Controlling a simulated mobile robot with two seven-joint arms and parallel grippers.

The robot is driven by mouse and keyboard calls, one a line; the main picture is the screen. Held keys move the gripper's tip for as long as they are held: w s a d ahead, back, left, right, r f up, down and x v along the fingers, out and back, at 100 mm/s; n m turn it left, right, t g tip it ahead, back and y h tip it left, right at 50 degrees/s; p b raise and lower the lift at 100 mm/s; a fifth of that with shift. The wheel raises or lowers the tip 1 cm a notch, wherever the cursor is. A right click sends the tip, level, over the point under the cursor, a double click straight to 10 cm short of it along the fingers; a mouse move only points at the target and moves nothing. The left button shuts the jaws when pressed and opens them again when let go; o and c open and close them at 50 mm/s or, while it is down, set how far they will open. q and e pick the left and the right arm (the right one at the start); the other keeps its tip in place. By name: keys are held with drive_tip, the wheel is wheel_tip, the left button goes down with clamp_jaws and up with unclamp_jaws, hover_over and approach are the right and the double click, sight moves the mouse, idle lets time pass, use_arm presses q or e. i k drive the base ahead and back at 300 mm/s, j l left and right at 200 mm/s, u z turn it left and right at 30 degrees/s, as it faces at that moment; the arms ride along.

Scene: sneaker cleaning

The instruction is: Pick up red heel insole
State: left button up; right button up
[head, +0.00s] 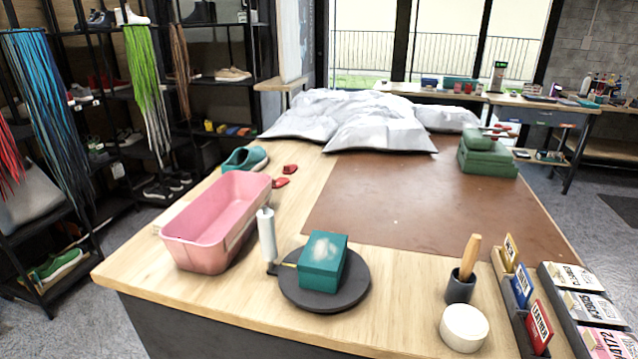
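Two small red pieces lie on the light wood tabletop behind the pink basin, and they look like the heel insoles. The farther red piece (290,169) is small and lies just right of the teal shoe. The nearer red piece (280,182) lies a little in front of it, close to the basin's far right corner. They are too small to tell their exact shape. The teal shoe (245,159) sits to their left, partly hidden by the basin. Neither of my grippers is in view.
The pink basin (213,226) stands at the table's left edge. A teal box (322,262) sits on a dark round turntable (352,300) beside a white-handled roller (266,235). The brown mat (420,205) is mostly clear. Grey-white bags (375,130) lie behind; green cases (487,160) stand right.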

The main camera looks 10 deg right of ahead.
sight(278, 182)
drive_tip(key=u, duration=0.95)
drive_tip(key=i+j+u, duration=0.15)
drive_tip(key=i+u, duration=0.25)
drive_tip(key=i+j+u, duration=0.1)
drive_tip(key=i+u, duration=0.15)
drive_tip(key=u, duration=0.2)
drive_tip(key=i+l+u, duration=0.1)
drive_tip(key=i+u, duration=0.15)
drive_tip(key=i, duration=1)
drive_tip(key=i+z, duration=0.25)
drive_tip(key=i, duration=0.35)
drive_tip(key=i+j+z, duration=0.3)
drive_tip(key=i, duration=0.25)
drive_tip(key=i+l+z, duration=0.1)
drive_tip(key=i+z, duration=0.15)
drive_tip(key=z, duration=0.15)
drive_tip(key=i+z, duration=0.2)
drive_tip(key=z, duration=0.2)
drive_tip(key=i+z, duration=0.25)
drive_tip(key=z, duration=0.15)
drive_tip(key=i+l+z, duration=0.15)
drive_tip(key=i+z, duration=0.75)
drive_tip(key=i+l+u, duration=0.15)
drive_tip(key=i+u, duration=0.15)
drive_tip(key=i, duration=1)
